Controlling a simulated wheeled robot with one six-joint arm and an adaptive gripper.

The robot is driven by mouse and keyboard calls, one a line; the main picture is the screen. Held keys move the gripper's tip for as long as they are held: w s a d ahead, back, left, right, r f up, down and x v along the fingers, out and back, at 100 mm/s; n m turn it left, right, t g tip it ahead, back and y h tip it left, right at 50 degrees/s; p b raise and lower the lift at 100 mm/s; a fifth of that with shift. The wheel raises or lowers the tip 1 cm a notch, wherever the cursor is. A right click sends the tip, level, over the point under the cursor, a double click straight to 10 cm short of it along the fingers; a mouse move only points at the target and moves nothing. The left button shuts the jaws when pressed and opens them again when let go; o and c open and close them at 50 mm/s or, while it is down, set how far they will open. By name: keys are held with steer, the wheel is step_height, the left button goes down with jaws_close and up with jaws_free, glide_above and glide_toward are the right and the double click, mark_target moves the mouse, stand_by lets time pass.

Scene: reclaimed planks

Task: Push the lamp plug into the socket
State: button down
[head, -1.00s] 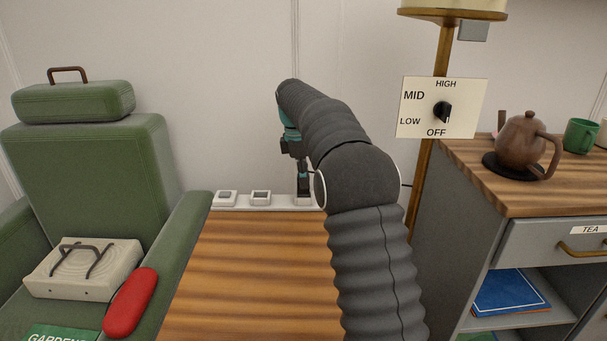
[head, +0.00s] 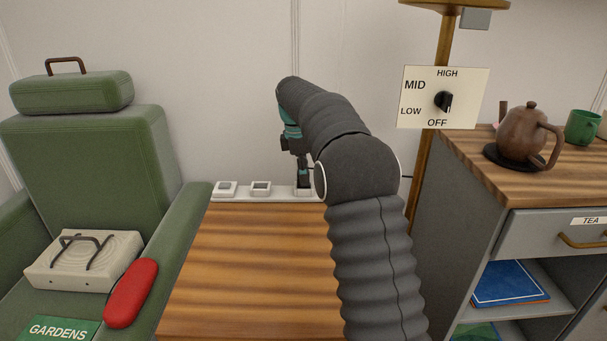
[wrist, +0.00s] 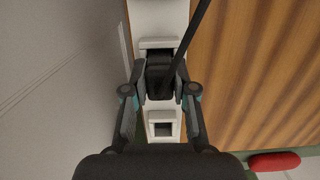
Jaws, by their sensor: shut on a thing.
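The black lamp plug (wrist: 160,76) is between my gripper's fingers in the wrist view, with a dark cable (wrist: 189,40) running up from it. My gripper (head: 303,172) is shut on the plug and points down at the right-hand socket (head: 302,192) of the white socket strip (head: 243,193). The plug's lower end meets or overlaps that socket in the picture. Its prongs are hidden, so I cannot tell how deep it sits. My arm hides the strip's right end in the head view.
Two more sockets, one with a grey insert (head: 226,187) and one dark (head: 261,187), lie left of the plug. The wooden top (head: 250,260) before the strip is clear. A green armchair (head: 95,150) stands left; a lamp dial panel (head: 443,97) and a cabinet (head: 450,200) stand right.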

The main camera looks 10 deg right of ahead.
steer(key=shift+f, duration=0.55)
steer(key=c, duration=0.9)
jaws_free()
steer(key=shift+o, duration=0.2)
